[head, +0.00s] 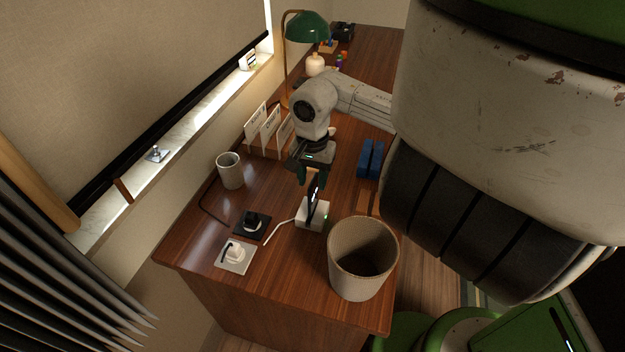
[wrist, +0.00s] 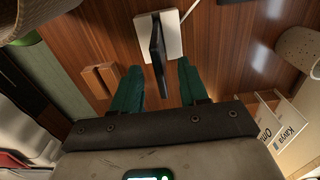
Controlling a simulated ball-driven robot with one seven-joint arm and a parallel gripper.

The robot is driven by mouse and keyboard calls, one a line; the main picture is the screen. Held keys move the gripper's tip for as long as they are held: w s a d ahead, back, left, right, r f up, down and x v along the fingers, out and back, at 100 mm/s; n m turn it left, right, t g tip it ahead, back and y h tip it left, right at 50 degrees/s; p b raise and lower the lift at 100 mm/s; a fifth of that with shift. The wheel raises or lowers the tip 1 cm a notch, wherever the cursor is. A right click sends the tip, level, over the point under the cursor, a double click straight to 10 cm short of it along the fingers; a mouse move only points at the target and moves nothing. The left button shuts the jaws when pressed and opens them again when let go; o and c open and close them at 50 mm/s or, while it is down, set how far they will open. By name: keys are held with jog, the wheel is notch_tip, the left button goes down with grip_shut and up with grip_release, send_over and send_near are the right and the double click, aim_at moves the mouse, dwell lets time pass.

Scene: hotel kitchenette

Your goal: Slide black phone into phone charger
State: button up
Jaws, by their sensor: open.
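The black phone (head: 314,194) stands upright at the white phone charger (head: 305,222) on the wooden desk. In the wrist view the phone (wrist: 158,58) shows nearly edge-on, its far end over the white charger (wrist: 174,36). I cannot tell how fully it is seated. My gripper (head: 312,179) is directly above, pointing down. Its green fingers are open in the wrist view (wrist: 159,68), one on each side of the phone's near end, with a visible gap on both sides. The phone's lower edge is partly hidden in both views.
A wicker bin (head: 362,282) stands right of the charger at the desk's front. A black plate (head: 246,230) and a white plate (head: 228,262) lie to the left. A grey cup (head: 230,171), card holders (head: 264,132) and blue blocks (head: 369,159) stand farther back.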

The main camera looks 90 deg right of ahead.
notch_tip(320, 180, up, 10)
jog(key=b, duration=0.1)
jog(key=shift+a+f, duration=0.1)
dwell(0.3)
